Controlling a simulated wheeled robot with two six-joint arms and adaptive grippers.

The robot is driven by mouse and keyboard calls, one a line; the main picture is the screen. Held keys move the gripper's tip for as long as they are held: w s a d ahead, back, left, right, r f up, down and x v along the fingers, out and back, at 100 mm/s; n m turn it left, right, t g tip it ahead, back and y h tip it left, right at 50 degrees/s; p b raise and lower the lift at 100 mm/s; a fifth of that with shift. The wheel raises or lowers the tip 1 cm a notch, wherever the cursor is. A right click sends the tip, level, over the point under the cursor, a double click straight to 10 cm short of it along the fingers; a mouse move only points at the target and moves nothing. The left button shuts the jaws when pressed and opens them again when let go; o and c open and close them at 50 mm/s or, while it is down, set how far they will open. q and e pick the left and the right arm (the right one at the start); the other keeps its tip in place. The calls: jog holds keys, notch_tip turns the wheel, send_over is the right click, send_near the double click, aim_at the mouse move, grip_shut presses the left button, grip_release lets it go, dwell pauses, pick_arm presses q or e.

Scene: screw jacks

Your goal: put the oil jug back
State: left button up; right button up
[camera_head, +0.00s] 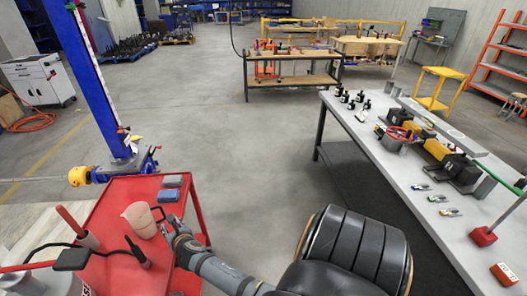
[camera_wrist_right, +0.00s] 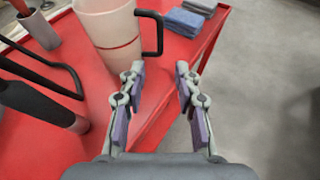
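The oil jug (camera_head: 139,220) is a translucent beige vessel with a black handle. It stands upright on the red cart top (camera_head: 106,203). In the right wrist view the oil jug (camera_wrist_right: 108,32) is at the upper left, its handle pointing right. My right gripper (camera_head: 170,223) is just right of the jug, over the cart's right part. In the wrist view the right gripper (camera_wrist_right: 157,72) is open and empty, with its fingertips just short of the handle. The handle is not between the fingers. My left gripper is not in view.
Blue-grey cloths (camera_head: 170,188) lie behind the jug. A red-handled tool in a cup (camera_head: 85,238) and a black-handled tool (camera_head: 137,252) stand left and front. A blue column (camera_head: 95,85) rises behind the cart. A grey workbench (camera_head: 385,170) stands right, with open floor between.

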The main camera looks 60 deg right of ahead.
notch_tip(320, 180, up, 9)
jog(key=a+m+t+y, duration=0.2)
jog(key=a+m, duration=0.1)
jog(key=m, duration=0.7)
jog(key=s+f+m+g, duration=0.2)
jog(key=s+f+m, duration=0.35)
jog(key=f, duration=0.45)
jog(key=s+f+m+g+y, duration=0.15)
jog(key=s+f+m, duration=0.25)
jog(key=s+f, duration=0.5)
jog(key=s+f+m+g, duration=0.3)
jog(key=s+f+m, duration=0.1)
jog(key=f, duration=0.8)
jog(key=s+f+m+g, duration=0.2)
jog(key=s+f, duration=0.3)
jog(key=s, duration=0.5)
jog(key=s+f+m+g, duration=0.2)
jog(key=s+f, duration=0.3)
jog(key=s, duration=0.6)
jog(key=s+d+f+m+g, duration=0.1)
jog(key=s+f+m+g, duration=0.2)
jog(key=s, duration=0.7)
notch_tip(320, 180, down, 3)
jog(key=shift+s+r+m, duration=0.1)
jog(key=shift+s+m, duration=0.15)
jog(key=shift+m, duration=0.4)
jog(key=shift+w, duration=0.1)
